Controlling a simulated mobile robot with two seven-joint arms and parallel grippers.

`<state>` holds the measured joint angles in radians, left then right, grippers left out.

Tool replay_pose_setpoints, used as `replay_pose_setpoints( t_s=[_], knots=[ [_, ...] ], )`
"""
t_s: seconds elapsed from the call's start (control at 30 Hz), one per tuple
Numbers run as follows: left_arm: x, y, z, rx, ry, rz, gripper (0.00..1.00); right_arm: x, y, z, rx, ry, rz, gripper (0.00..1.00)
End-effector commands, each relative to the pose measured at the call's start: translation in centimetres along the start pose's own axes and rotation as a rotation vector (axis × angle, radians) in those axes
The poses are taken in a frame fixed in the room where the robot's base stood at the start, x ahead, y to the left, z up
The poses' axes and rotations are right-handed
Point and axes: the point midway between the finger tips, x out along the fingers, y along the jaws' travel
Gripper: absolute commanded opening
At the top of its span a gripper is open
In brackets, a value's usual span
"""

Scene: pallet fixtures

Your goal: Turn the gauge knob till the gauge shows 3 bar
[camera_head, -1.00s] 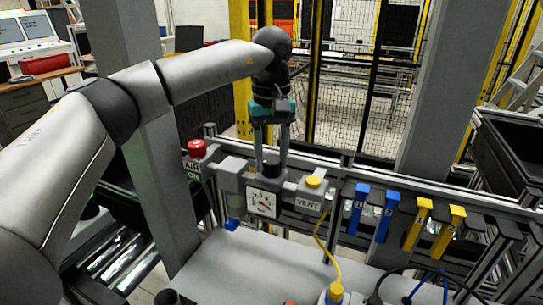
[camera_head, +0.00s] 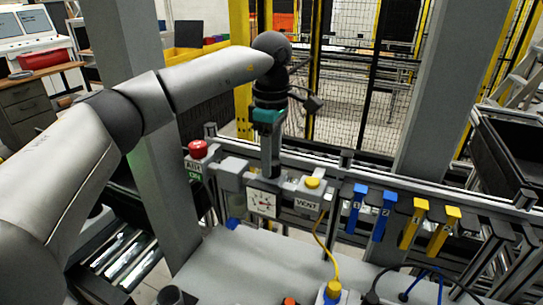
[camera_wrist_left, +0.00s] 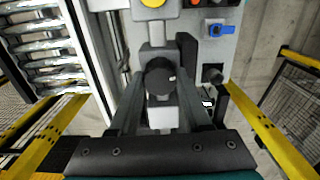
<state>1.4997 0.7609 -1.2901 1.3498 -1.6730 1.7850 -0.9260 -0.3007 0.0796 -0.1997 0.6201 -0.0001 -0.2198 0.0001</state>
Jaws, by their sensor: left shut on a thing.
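The gauge (camera_head: 262,204) has a white square face with red and dark marks, on the front of the grey pipe unit. Its needle is too small to read surely. My left gripper (camera_head: 270,170) comes down from above, just behind the gauge, and is shut on the gauge knob. In the left wrist view the round black knob (camera_wrist_left: 159,77) sits between the two fingers. In the head view the fingers mostly hide the knob. My right gripper is not in view.
A red button (camera_head: 198,149) marked AIR stands left of the gauge. A yellow-topped VENT block (camera_head: 308,192) sits close on its right, with a yellow hose running down. Blue tags (camera_head: 383,216) and yellow tags (camera_head: 414,223) hang farther right. A grey bench top (camera_head: 235,265) lies in front.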

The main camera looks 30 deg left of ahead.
Motion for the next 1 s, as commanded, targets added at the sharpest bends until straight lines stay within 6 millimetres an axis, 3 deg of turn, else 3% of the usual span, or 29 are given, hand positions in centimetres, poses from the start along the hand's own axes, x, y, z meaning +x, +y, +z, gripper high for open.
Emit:
replay_pose_setpoints(
  t_s=[1.0],
  knots=[
    [-0.1,0.0,-0.1,-0.924,0.002,0.002,0.00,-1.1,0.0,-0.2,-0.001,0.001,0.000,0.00]
  ],
)
